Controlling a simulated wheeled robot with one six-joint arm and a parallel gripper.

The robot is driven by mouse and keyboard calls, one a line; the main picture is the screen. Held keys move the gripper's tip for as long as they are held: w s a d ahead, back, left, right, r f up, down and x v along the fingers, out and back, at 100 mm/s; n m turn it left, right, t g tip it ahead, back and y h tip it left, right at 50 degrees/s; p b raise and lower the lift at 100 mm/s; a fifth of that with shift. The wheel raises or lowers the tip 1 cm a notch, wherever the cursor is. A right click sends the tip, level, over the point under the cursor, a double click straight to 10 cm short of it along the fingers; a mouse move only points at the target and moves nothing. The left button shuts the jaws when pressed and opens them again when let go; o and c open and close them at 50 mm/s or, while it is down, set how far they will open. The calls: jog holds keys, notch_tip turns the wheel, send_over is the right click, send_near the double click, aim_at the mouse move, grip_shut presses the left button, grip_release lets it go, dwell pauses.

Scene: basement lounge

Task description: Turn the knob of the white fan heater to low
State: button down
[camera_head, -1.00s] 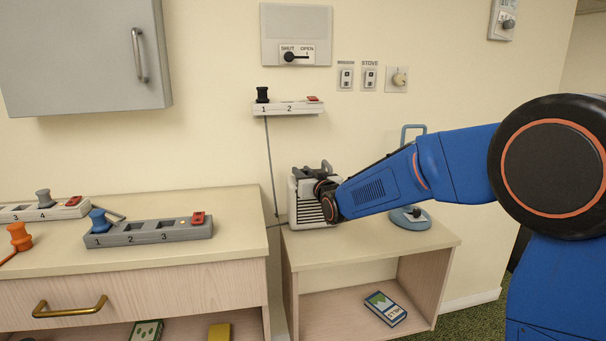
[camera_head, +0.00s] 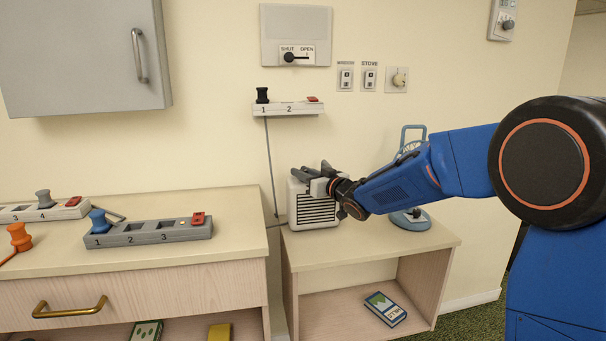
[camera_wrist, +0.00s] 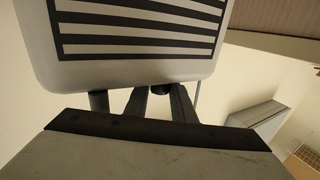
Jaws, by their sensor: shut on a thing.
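The white fan heater (camera_head: 314,212) stands upright on the left part of the low wooden table, its dark-slatted front facing out. It also fills the upper part of the wrist view (camera_wrist: 130,72). My gripper (camera_head: 316,171) reaches in from the right over the heater's top. In the wrist view its dark fingers (camera_wrist: 160,104) close around a small dark knob (camera_wrist: 161,90) at the heater's top edge. The gripper is shut on this knob. The knob is mostly hidden by the fingers, and its pointer and setting marks cannot be read.
A blue fan (camera_head: 411,217) stands behind my forearm on the same table (camera_head: 372,246). A power strip (camera_head: 288,108) hangs on the wall above, its cord running down left of the heater. A grey strip (camera_head: 145,235) lies on the left cabinet. The table's front right is clear.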

jog(key=c, duration=1.5)
grip_release()
jog(key=v, duration=1.7)
jog(key=shift+s+d, duration=0.15)
